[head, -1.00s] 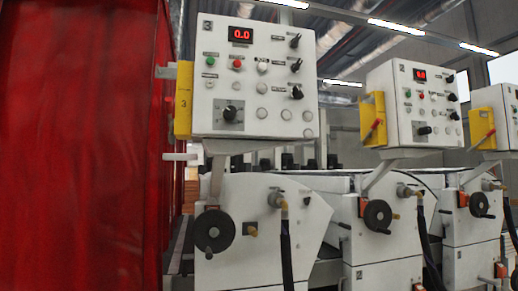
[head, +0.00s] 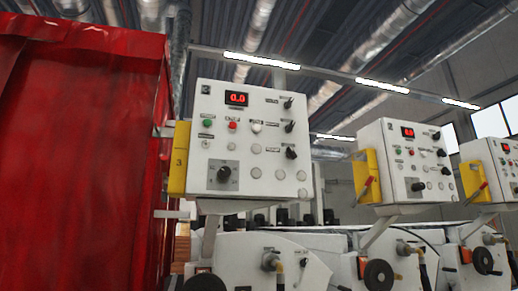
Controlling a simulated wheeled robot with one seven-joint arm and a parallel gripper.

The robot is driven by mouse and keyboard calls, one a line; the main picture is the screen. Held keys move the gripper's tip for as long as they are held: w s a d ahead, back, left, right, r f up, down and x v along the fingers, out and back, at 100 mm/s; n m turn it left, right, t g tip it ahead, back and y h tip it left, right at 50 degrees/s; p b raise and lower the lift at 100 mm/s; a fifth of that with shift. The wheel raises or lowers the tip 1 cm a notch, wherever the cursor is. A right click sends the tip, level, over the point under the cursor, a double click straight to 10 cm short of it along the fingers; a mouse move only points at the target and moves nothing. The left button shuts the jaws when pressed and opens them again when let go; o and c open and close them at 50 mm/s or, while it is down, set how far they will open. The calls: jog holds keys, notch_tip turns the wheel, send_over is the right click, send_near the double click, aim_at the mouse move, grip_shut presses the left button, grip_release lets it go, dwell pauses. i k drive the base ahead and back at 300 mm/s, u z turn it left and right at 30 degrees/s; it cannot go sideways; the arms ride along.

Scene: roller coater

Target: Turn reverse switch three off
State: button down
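Control panel three (head: 278,194) is a white box left of centre in the head view, marked 3 at its top left. Its red display (head: 236,98) reads 0.0. Three black switches run down its right side: the top one (head: 288,103), the middle one (head: 290,126) and the lower one (head: 291,152). Their small labels are too blurred to read, so I cannot tell which is reverse. A larger black knob (head: 224,173) sits at lower left. Green (head: 207,123), red (head: 232,125) and white (head: 257,127) buttons lie below the display. My gripper is not in view.
A red curtain-like wall (head: 80,150) fills the left side, close to panel three. A yellow box (head: 179,158) is on the panel's left side. Panel two (head: 400,185) and another panel (head: 492,165) stand to the right. White machines with black handwheels (head: 379,275) stand below.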

aim_at(288, 128)
jog(key=z, duration=1.15)
jog(key=k, duration=1.05)
jog(key=u, duration=1.1)
jog(key=i, duration=1)
